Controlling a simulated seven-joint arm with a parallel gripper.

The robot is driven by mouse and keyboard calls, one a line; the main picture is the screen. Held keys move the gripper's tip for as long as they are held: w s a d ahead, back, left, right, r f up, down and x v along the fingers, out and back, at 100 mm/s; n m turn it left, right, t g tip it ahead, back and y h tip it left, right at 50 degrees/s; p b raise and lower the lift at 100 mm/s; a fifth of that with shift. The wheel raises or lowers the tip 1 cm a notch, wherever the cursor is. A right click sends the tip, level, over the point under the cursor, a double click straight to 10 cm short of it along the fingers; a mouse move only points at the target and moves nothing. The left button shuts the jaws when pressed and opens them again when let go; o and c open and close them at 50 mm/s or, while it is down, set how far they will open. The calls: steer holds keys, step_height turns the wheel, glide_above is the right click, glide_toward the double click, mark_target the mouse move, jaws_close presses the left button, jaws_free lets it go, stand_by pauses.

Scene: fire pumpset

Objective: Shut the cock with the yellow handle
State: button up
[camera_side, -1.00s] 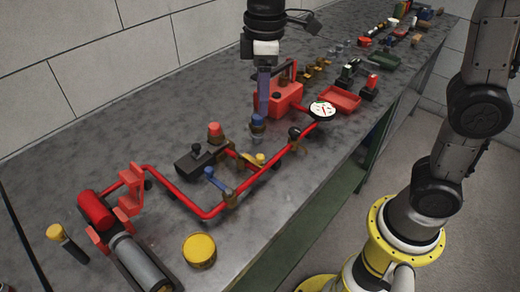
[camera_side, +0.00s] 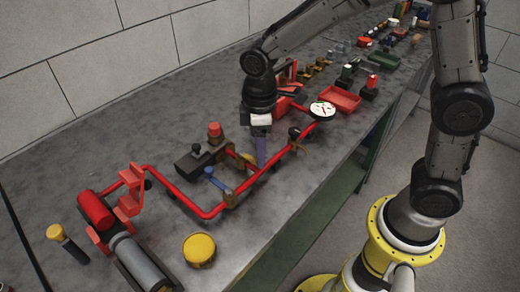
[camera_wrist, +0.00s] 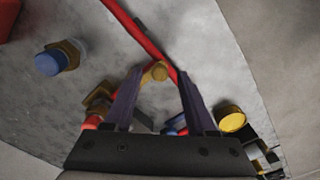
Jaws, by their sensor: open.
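The yellow handle (camera_side: 248,158) of the cock shows in the side view next to the red pipe, partly hidden by my gripper (camera_side: 262,163). In the wrist view a yellow piece (camera_wrist: 155,72), seemingly this handle, lies between the two purple fingertips of my gripper (camera_wrist: 160,76), beside the red pipe. The fingers are apart and hold nothing. They point down at the handle; whether they touch it I cannot tell.
A blue-handled cock (camera_side: 217,180) sits nearby on the red pipe (camera_side: 190,205). A dial gauge (camera_side: 322,110) stands at the pipe's far end. A red-topped valve (camera_side: 214,132) is to the left. A yellow round cap (camera_side: 199,250) lies in front, with bare bench around it.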

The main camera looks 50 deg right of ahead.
steer(key=shift+f, duration=0.35)
jaws_close()
stand_by(1.2)
